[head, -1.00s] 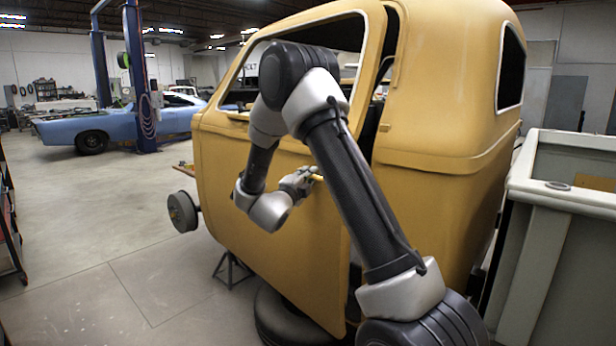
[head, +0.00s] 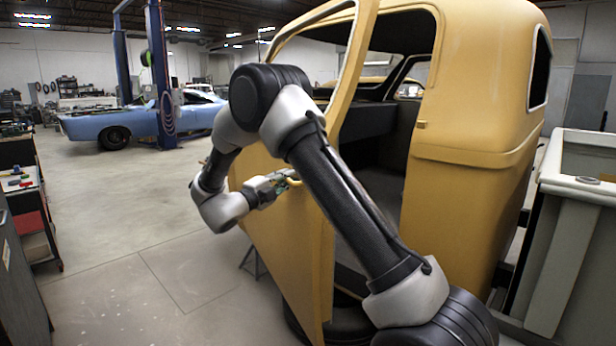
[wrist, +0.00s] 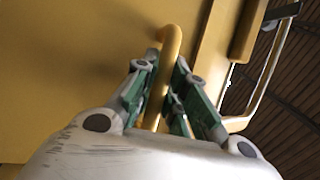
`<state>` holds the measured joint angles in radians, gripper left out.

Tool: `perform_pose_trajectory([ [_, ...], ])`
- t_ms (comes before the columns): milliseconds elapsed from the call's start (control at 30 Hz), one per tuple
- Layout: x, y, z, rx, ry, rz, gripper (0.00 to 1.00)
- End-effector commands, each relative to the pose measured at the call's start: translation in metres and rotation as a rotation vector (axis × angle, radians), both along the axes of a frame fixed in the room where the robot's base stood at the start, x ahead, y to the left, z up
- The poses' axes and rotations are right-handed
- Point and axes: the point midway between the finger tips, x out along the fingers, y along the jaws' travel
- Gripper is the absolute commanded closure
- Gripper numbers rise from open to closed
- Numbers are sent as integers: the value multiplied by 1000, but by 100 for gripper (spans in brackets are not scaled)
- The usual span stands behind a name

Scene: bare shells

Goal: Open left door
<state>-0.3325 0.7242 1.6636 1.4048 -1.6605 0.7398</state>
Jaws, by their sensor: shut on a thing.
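The yellow left door (head: 300,235) of the car shell stands ajar, swung out with a wide gap between its edge and the cab body (head: 455,190). My gripper (head: 282,182) is at the outer face of the door, partly hidden behind my arm in the head view. In the wrist view my gripper (wrist: 158,92) has its green-and-grey fingers on both sides of the curved yellow door handle (wrist: 172,42), shut on it. The door's window frame (wrist: 268,75) shows at the right of the wrist view.
Through the gap the dark cab interior (head: 375,170) shows. A pale open-topped truck bed (head: 570,230) stands close at the right. A tool cart (head: 35,210) is at the left edge. The floor (head: 150,250) left of the door is clear. A blue car (head: 110,122) and lift post stand far back.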

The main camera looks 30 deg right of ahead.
Motion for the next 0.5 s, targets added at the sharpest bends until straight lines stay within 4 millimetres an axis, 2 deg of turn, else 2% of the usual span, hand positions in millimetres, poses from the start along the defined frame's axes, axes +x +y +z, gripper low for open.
perform_pose_trajectory([
  [33,6,18,5,-3,-15,0,100],
  [100,8,39,5,-3,-16,-22,100],
  [300,12,91,4,1,-13,-81,100],
  [500,10,114,3,6,-5,-112,100],
])
